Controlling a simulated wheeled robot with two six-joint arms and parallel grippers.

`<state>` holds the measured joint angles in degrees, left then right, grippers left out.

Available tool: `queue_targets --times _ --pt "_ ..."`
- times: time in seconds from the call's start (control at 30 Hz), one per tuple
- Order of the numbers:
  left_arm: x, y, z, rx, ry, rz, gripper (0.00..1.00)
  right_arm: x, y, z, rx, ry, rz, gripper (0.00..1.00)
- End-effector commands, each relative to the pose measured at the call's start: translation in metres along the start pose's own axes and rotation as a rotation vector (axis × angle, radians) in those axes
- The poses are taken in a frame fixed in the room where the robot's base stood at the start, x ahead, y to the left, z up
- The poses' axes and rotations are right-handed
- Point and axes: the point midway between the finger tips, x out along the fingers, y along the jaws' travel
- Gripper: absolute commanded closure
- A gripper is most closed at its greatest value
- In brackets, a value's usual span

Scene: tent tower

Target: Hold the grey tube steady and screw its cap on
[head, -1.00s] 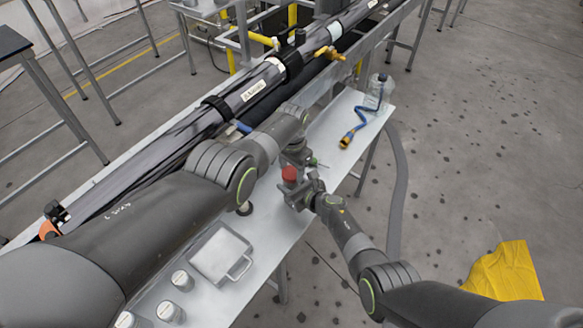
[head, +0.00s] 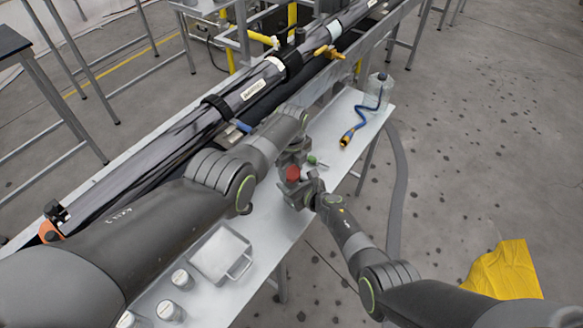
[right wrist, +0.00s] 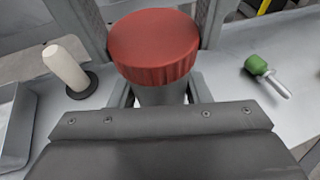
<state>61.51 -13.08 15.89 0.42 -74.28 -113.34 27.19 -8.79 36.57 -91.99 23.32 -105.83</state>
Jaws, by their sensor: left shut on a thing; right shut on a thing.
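The red ribbed cap (right wrist: 153,45) sits on top of the upright grey tube (right wrist: 160,93) in the right wrist view. Whether its thread is engaged cannot be seen. The cap (head: 293,174) also shows in the head view between my two grippers. My left gripper (head: 291,164) comes from the far side, and its grey fingers flank the cap, shut on it. My right gripper (head: 305,192) is shut on the tube below the cap. In the head view the tube is mostly hidden by the grippers.
A green-headed object (right wrist: 256,66) lies right of the tube, and a white peg on a black base (right wrist: 67,66) stands left. The bench holds a grey tray (head: 221,256), lidded jars (head: 170,311), and a clear bottle (head: 379,92) with a blue cord. Long black pipes run behind.

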Motion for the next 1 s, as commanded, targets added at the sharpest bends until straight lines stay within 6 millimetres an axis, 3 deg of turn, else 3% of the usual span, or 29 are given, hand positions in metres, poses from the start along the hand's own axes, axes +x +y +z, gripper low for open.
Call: queue_targets --times 0.5,0.7,0.97,1.0 --pt "-0.0002 0.0006 0.001 0.79 0.0 0.0 0.72 -0.0007 -0.0011 -0.0018 0.001 0.003 -0.002 1.0" --pt "-0.0002 0.0006 0.0016 0.897 -0.001 0.0 0.72 -0.0007 -0.001 -0.0019 0.001 0.003 -0.002 1.0" --pt "-0.0003 0.0006 0.0022 0.899 -0.002 0.0 0.72 -0.0007 -0.0008 -0.0019 0.001 0.003 -0.002 1.0" --pt "-0.0004 0.0006 0.0023 0.898 -0.003 0.0 0.47 -0.0007 -0.0008 -0.0019 0.001 0.003 -0.002 1.0"
